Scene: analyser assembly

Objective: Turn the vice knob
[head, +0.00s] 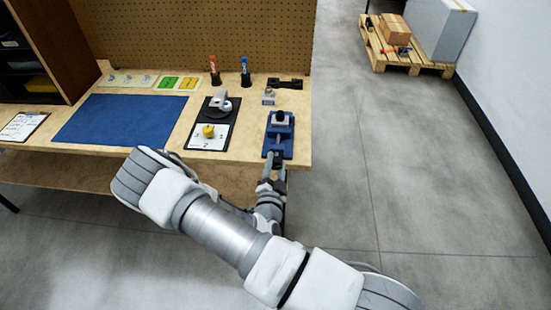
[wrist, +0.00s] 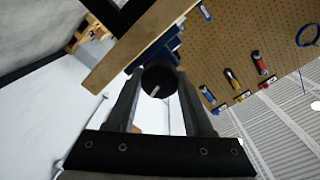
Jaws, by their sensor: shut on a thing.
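The blue vice (head: 280,133) sits at the right front corner of the workbench, with a grey and dark part between its jaws. In the wrist view the vice (wrist: 172,46) shows only partly, behind its knob. The vice knob (wrist: 158,82) is dark and round, with a pale mark on its face. My gripper (head: 273,168) reaches up to the front of the vice from below. In the wrist view my gripper (wrist: 161,78) has one finger on each side of the knob and is shut on it. The knob is mostly hidden by the fingers in the head view.
The workbench (head: 255,100) edge lies close to my gripper. Left of the vice are a black stand (head: 218,106), a yellow object (head: 208,131) on a white card, and a blue mat (head: 120,118). A pallet (head: 400,58) with boxes stands back right. The floor to the right is clear.

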